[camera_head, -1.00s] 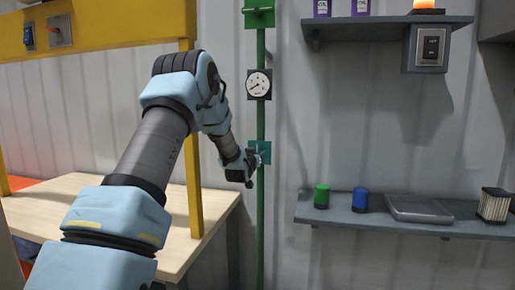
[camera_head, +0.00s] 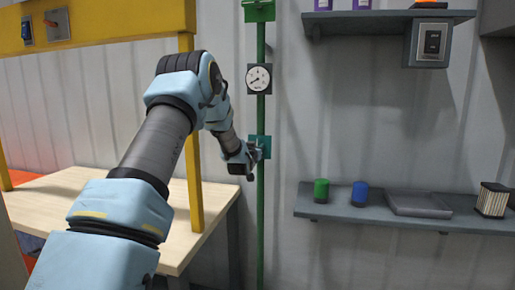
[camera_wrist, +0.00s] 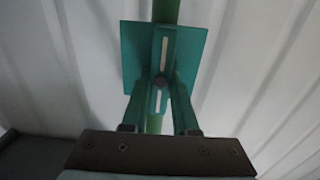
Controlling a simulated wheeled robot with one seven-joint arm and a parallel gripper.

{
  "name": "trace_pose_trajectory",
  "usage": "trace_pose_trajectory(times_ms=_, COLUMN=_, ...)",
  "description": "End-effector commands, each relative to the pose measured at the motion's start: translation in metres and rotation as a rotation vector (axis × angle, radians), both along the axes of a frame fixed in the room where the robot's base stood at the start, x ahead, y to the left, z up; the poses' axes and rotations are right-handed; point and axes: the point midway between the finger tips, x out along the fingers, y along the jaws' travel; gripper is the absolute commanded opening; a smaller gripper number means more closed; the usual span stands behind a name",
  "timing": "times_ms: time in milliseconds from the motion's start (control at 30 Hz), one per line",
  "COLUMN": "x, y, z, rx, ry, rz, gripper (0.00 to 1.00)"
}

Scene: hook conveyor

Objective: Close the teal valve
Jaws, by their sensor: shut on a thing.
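The teal valve (camera_head: 267,141) has a square plate mounted on the vertical green pipe. In the wrist view the teal plate (camera_wrist: 198,45) fills the top middle, and its narrow handle (camera_wrist: 164,48) with white stripes lies roughly in line with the pipe. My gripper (camera_head: 257,153) is at the valve, coming from the left. In the wrist view my gripper (camera_wrist: 161,88) has its two fingers closing in on both sides of the handle and is shut on it. The fingers hide part of the handle's lower half.
A round gauge (camera_head: 258,79) and a green fitting (camera_head: 260,10) sit above on the same pipe (camera_head: 261,215). A yellow post (camera_head: 194,190) and a wooden table (camera_head: 60,205) stand left. A shelf (camera_head: 390,222) with several items is right.

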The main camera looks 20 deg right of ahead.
Motion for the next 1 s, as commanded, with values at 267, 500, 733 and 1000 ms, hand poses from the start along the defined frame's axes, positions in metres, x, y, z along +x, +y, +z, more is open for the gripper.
trace_pose_trajectory(times_ms=267, x=0.0, y=0.0, z=0.0001, rx=0.0, ry=0.0, rz=0.0, gripper=0.0)
trace_pose_trajectory(times_ms=500, x=-0.0003, y=-0.0004, z=-0.0022, rx=0.019, ry=-0.011, rz=0.0, gripper=0.0)
trace_pose_trajectory(times_ms=733, x=-0.001, y=-0.0017, z=-0.0065, rx=0.111, ry=-0.063, rz=-0.001, gripper=0.0)
trace_pose_trajectory(times_ms=1000, x=-0.0022, y=-0.0039, z=-0.0089, rx=0.311, ry=-0.176, rz=0.0, gripper=0.0)
